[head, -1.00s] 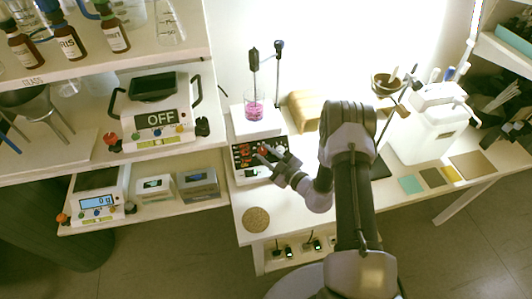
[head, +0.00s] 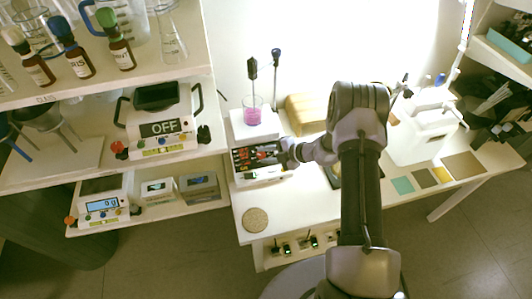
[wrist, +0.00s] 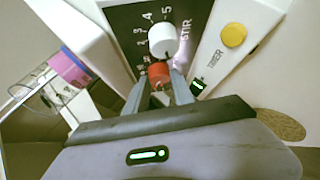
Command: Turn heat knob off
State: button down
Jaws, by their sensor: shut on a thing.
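The hotplate stirrer (head: 240,130) stands at the left end of the white bench, with a dark control panel on its front. In the wrist view, a red knob (wrist: 158,70) sits on that panel, just below a white knob (wrist: 162,40) marked STIR with numbers around it. My gripper (wrist: 166,82) is shut on the red knob, one finger on each side. The fingers hide part of the red knob and its label, so its setting cannot be read. In the head view, my gripper (head: 265,156) is at the panel from the right.
A beaker of pink liquid (head: 252,110) stands on the hotplate, with an upright rod behind it. A yellow TIMER button (wrist: 233,34) is beside the panel. A wooden block (head: 305,110) and a round cork mat (head: 255,219) are nearby. Shelves with a device reading OFF (head: 165,127) stand left.

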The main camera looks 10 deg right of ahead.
jog(key=n+g+p, duration=0.1)
jog(key=n+g+h+p, duration=0.1)
jog(key=n, duration=0.1)
jog(key=shift+w+a+r+n+h, duration=0.1)
jog(key=shift+w+r+n+h, duration=0.1)
jog(key=shift+r+n+h, duration=0.15)
jog(key=shift+a+n+g+h+p, duration=0.1)
jog(key=shift+n+g+h+p, duration=0.6)
jog(key=shift+n+p, duration=0.4)
jog(key=shift+f, duration=0.1)
jog(key=c, duration=1.1)
grip_release()
jog(key=p+v, duration=0.4)
jog(key=v, duration=1.3)
jog(key=shift+r, duration=0.25)
